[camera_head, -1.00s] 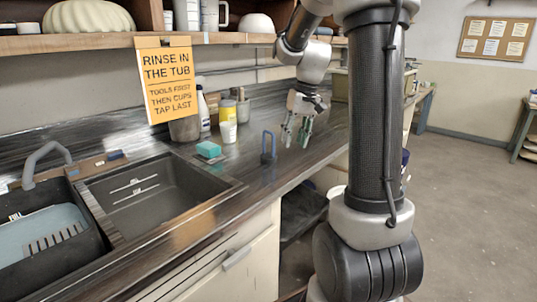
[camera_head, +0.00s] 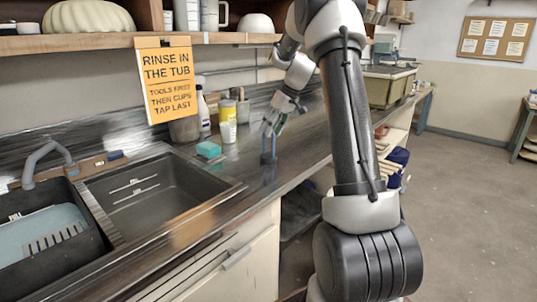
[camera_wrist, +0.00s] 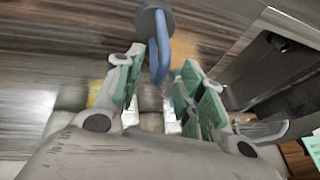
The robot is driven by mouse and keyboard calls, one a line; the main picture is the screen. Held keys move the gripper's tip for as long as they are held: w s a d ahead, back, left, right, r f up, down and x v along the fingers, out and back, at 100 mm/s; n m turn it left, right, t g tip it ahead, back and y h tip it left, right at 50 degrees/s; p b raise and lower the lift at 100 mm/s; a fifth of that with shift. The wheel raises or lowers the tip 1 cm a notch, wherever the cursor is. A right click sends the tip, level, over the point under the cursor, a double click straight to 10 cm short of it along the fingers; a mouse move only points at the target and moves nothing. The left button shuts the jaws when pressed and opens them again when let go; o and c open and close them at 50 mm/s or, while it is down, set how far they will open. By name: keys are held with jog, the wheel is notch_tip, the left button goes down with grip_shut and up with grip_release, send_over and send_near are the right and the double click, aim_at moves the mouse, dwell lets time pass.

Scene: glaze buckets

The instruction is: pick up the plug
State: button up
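The plug is a dark grey disc with a blue loop handle (camera_head: 269,158). It stands on the counter to the right of the sink. In the wrist view its handle (camera_wrist: 163,48) runs from the round disc toward the gap between my fingers. My gripper (camera_head: 271,126) is just above the plug, pointing down. In the wrist view my gripper (camera_wrist: 156,78) is open, with green-padded fingers on either side of the handle's near end. I cannot tell whether either finger touches it.
The dark sink basin (camera_head: 225,181) is left of the plug. A turquoise sponge (camera_head: 208,150), a white cup (camera_head: 228,132), a yellow container (camera_head: 227,109) and a bottle (camera_head: 203,112) stand behind. An orange sign (camera_head: 168,80) hangs from the shelf. The counter's front edge is close by.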

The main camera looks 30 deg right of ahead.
jog(key=x, duration=0.2)
jog(key=shift+w+f, duration=0.1)
jog(key=shift+f, duration=0.3)
jog(key=shift+a, duration=0.1)
grip_shut()
jog(key=shift+r, duration=0.15)
